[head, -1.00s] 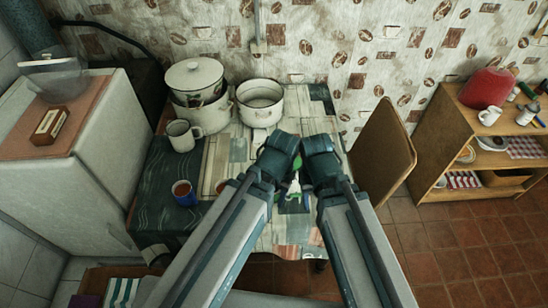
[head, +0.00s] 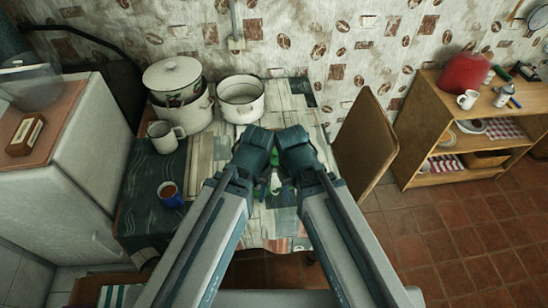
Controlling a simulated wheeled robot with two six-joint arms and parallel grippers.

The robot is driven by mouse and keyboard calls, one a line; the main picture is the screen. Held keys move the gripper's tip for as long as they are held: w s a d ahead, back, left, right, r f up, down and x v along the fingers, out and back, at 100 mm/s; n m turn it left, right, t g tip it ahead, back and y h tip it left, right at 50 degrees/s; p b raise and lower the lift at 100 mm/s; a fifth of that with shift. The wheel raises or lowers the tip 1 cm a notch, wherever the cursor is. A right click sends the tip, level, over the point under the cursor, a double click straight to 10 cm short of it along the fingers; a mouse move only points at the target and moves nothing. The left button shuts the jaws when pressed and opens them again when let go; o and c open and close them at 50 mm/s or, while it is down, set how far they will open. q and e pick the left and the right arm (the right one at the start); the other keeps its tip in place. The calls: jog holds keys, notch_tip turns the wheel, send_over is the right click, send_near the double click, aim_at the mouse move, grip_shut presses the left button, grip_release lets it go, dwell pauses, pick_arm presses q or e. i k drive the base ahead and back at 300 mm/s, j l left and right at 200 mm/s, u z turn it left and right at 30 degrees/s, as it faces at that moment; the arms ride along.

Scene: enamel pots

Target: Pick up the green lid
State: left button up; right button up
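A small green and white item (head: 276,183) shows in the gap between my two forearms, over the table. My arms cover most of it, so I cannot tell whether its green part is the lid. My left gripper (head: 254,141) and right gripper (head: 294,141) are close together just beyond it in the picture. Their fingertips are hidden behind the wrists, so I cannot tell whether they are open or hold anything.
A wooden shelf (head: 430,100) stands farther right.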

aim_at(275, 156)
jog(key=u, duration=0.2)
jog(key=i+l+u, duration=0.4)
jog(key=u, duration=0.15)
jog(key=l, duration=0.1)
